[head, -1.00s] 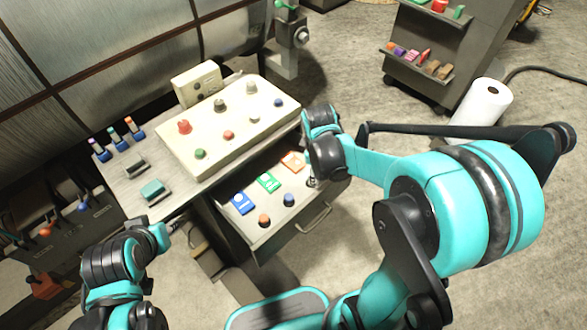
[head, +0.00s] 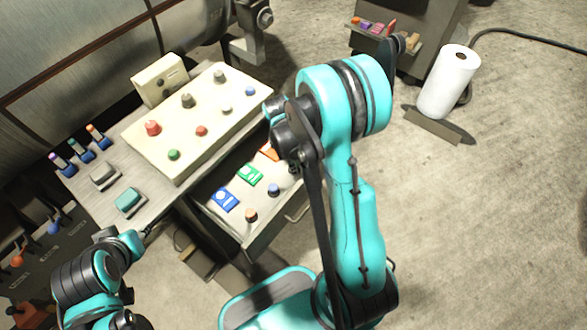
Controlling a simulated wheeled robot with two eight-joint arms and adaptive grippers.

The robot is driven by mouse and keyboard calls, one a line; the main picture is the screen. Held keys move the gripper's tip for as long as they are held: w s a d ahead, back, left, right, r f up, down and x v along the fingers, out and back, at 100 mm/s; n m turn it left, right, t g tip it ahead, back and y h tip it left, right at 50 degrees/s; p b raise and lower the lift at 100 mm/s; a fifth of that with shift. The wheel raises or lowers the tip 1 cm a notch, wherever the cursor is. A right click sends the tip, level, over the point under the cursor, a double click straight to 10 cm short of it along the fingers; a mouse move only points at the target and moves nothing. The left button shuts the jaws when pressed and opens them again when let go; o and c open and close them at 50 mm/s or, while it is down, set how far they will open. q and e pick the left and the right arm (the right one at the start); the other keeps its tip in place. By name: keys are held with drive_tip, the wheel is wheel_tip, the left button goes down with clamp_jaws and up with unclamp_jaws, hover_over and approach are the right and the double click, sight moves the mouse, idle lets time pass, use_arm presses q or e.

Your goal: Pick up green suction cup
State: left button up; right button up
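The open drawer (head: 232,226) holds a blue card-like piece (head: 224,198), a green one (head: 250,174) and an orange one (head: 269,152), with an orange-brown round cup (head: 251,215) and a blue round cup (head: 273,190) in front of them. I cannot make out a green cup there; my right arm covers the drawer's far right end. A small green round piece (head: 173,155) sits on the cream panel. My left gripper (head: 147,231) is just off the table's front edge, its fingers too small to read. My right gripper is mostly hidden behind its own arm at the drawer's right end.
The cream panel (head: 209,143) carries several knobs. A teal-topped block (head: 129,201) and a grey block (head: 103,174) lie on the table left of it. A paper roll (head: 448,82) stands on the floor at right.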

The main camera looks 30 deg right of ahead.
drive_tip(key=f, duration=0.1)
drive_tip(key=f+b, duration=0.1)
drive_tip(key=f, duration=0.1)
drive_tip(key=shift+d+f, duration=0.15)
drive_tip(key=shift+d, duration=0.2)
use_arm(q)
drive_tip(key=shift+f, duration=0.9)
use_arm(e)
drive_tip(key=shift+s, duration=0.1)
drive_tip(key=c, duration=1.1)
drive_tip(key=shift+c, duration=0.2)
